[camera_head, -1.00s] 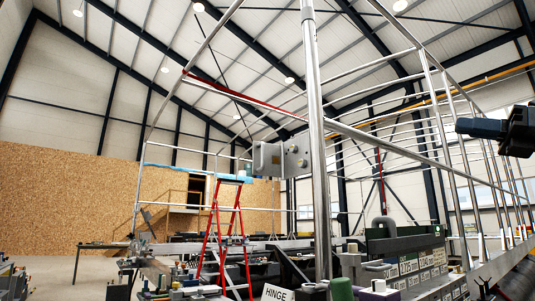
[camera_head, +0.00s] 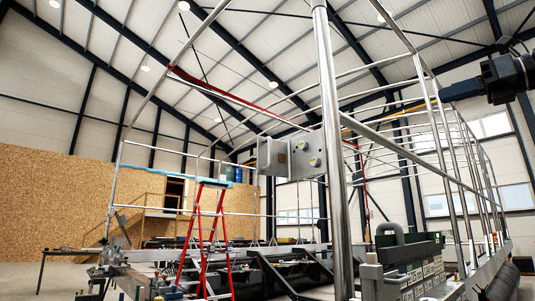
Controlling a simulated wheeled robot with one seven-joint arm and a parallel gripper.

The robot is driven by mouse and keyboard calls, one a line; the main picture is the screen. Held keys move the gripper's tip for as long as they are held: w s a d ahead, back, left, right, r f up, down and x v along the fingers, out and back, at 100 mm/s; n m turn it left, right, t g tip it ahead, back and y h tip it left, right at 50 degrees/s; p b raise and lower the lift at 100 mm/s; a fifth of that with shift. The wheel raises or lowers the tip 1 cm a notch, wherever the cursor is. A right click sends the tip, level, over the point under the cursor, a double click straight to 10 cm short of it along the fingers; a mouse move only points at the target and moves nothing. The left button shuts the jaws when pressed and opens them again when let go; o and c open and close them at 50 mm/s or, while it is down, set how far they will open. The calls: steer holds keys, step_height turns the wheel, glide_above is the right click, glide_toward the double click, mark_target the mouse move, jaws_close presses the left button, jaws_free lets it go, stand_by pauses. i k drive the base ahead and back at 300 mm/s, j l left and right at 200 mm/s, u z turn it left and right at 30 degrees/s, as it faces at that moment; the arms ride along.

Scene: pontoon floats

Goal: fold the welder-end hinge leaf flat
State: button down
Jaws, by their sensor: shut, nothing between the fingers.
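I cannot single out the welder-end hinge leaf for certain in this view. A grey metal bracket (camera_head: 305,156) with bolt heads and a squarish plate (camera_head: 272,157) on its left side sits behind the upright steel post (camera_head: 332,150), at mid-height. Whether it belongs to the hinge is unclear. My gripper (camera_head: 447,94) reaches in from the right edge, dark with a blue-grey front end pointing left. It is shut and empty, in open air well to the right of the bracket, touching nothing visible.
Steel rails (camera_head: 400,135) run around and behind the post. A red ladder (camera_head: 208,240) stands to the left. A dark green case (camera_head: 408,248) with number labels sits low on the right. A chipboard wall (camera_head: 60,200) closes the back left.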

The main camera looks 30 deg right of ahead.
mark_target(279, 156)
steer(key=i+j, duration=0.15)
steer(key=i, duration=0.5)
steer(key=i+j, duration=0.2)
steer(key=i, duration=0.45)
